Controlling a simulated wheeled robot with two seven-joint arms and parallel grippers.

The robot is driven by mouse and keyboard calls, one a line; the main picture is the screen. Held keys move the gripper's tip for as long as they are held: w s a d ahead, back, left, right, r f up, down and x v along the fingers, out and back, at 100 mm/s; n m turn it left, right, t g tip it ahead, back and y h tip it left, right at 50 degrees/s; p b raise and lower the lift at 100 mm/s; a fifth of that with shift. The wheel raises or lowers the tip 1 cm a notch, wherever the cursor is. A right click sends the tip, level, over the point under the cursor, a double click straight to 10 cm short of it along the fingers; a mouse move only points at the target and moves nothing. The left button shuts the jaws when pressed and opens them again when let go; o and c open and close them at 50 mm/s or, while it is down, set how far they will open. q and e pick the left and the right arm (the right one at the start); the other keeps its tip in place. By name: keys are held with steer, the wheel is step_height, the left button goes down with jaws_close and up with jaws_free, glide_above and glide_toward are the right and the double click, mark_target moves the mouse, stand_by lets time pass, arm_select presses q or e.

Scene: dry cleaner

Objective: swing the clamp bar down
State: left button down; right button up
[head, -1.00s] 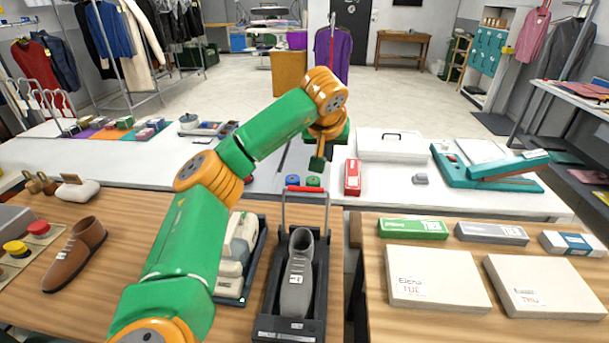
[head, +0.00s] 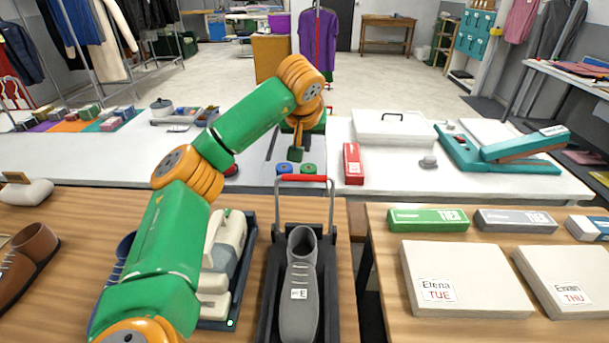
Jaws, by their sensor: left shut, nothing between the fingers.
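The clamp bar is a grey U-shaped bar with a red grip (head: 303,178). It stands raised at the far end of a dark shoe stand. A grey laced shoe (head: 300,285) with a small white label sits in the stand (head: 268,318). My left gripper (head: 296,157) points down, fingers shut and empty. In the picture it appears just above the red grip, slightly left of its middle, seemingly beyond the bar. A gap shows between the fingertips and the grip; I cannot judge its depth. My right gripper is not in view.
A cream device (head: 225,240) in a dark tray stands left of the shoe stand, partly behind my arm. Blue and green round pieces and a red box (head: 353,164) lie on the white counter beyond.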

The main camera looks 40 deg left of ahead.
arm_select(q)
steer(key=shift+a, duration=0.15)
steer(key=p+x, duration=0.2)
steer(key=x, duration=0.7)
steer(key=s+d, duration=0.1)
steer(key=s+d+p, duration=0.1)
steer(key=s, duration=0.1)
steer(key=shift+d+f, duration=0.1)
steer(key=shift+d, duration=0.1)
steer(key=shift+w, duration=0.1)
steer(key=shift+f, duration=0.1)
